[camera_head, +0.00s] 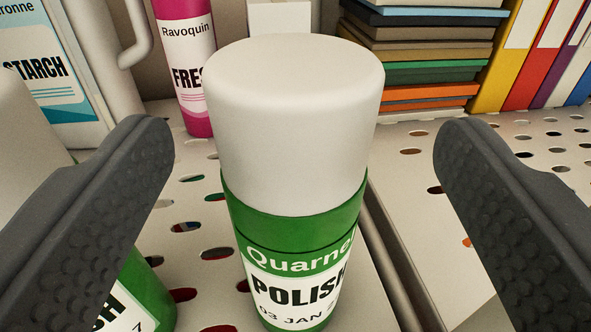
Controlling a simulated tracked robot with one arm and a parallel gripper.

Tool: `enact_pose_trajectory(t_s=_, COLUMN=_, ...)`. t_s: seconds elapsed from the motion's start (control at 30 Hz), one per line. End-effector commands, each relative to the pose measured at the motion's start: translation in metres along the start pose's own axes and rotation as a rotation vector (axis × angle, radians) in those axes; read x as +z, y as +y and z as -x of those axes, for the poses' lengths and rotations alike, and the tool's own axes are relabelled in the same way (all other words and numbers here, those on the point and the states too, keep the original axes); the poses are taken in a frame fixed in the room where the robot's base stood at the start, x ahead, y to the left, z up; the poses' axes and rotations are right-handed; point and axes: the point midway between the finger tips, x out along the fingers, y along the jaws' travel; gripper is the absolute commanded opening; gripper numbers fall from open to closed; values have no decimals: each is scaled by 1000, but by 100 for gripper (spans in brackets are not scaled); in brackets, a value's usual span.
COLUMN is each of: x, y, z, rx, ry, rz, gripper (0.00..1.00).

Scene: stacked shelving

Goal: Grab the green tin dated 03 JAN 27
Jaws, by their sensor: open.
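A green tin (295,221) with a white cap stands upright on the perforated shelf in the middle of the view. Its label reads "Quarnel", "POLISH" and "03 JAN"; the rest of the date is cut off or turned away. My gripper (300,165) is open, with one dark finger on each side of the tin. A gap shows between the tin and each finger. A second green tin (147,287) is at the lower left, mostly hidden behind the left finger; a "7" shows at its label's edge.
A pink "FRES..." bottle (186,65) stands behind to the left, beside a white "STARCH" container (45,75). A stack of books (425,50) and coloured binders (530,55) are at the back right. The perforated shelf (410,165) is clear right of the tin, beyond a seam.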

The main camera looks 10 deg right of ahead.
Motion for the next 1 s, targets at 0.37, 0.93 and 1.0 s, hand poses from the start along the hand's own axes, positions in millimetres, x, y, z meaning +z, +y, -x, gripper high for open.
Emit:
enact_pose_trajectory(t_s=0.37, x=1, y=-3, z=-22, rx=-2, ry=-4, rz=1, gripper=75)
enact_pose_trajectory(t_s=0.93, x=0, y=-4, z=-59, rx=-1, ry=-1, rz=1, gripper=75)
enact_pose_trajectory(t_s=1.0, x=0, y=-4, z=-59, rx=-1, ry=-1, rz=1, gripper=70)
